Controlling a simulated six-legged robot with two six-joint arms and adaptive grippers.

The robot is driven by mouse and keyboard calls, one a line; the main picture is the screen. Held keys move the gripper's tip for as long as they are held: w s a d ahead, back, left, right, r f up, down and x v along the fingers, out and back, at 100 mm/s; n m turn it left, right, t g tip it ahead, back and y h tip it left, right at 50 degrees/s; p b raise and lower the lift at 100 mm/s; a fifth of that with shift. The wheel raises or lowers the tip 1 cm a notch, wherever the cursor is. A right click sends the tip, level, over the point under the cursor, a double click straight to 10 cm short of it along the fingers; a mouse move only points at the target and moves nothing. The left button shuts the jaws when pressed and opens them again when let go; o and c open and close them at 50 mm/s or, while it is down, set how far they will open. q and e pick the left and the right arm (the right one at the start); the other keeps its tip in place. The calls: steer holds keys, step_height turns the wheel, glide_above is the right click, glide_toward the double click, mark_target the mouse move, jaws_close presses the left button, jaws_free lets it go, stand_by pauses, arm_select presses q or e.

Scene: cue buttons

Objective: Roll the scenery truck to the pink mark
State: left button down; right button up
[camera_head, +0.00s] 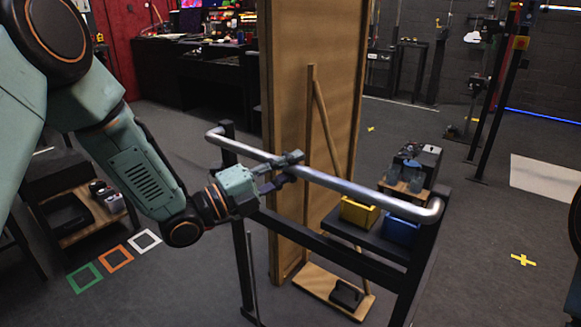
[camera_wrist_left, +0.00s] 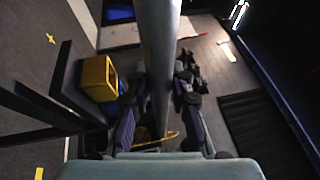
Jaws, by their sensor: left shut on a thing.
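The scenery truck shows in the head view as a tall wooden panel (camera_head: 290,90) with a diagonal wooden brace, and a black frame (camera_head: 325,241) in front of it. The frame carries a silver push bar (camera_head: 345,187), which also runs through the left wrist view (camera_wrist_left: 159,40). My left gripper (camera_head: 283,171) is shut on the bar, left of its middle; in the left wrist view its fingers (camera_wrist_left: 160,100) lie on both sides of the bar. I see no pink mark in either view. My right gripper is not in view.
A yellow bin (camera_head: 358,212) and a blue bin (camera_head: 401,230) sit on a dark shelf behind the bar. A yellow cross (camera_head: 523,259) marks open floor at right. Green, orange (camera_head: 116,258) and white square outlines lie at left, near a low cart (camera_head: 85,212).

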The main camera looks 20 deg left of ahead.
arm_select(q)
steer(key=shift+d+f, duration=0.1)
steer(key=w, duration=0.1)
steer(key=w+d+b, duration=0.1)
steer(key=shift+w+f, duration=0.1)
steer(key=shift+w, duration=0.2)
steer(key=c, duration=1.6)
jaws_free()
steer(key=shift+s, duration=0.1)
steer(key=o, duration=0.3)
steer(key=shift+s+a+r, duration=0.25)
steer(key=shift+o, duration=0.7)
steer(key=shift+w+d+f, duration=0.15)
steer(key=shift+w+d, duration=0.05)
steer(key=shift+w, duration=0.05)
steer(key=v, duration=1.2)
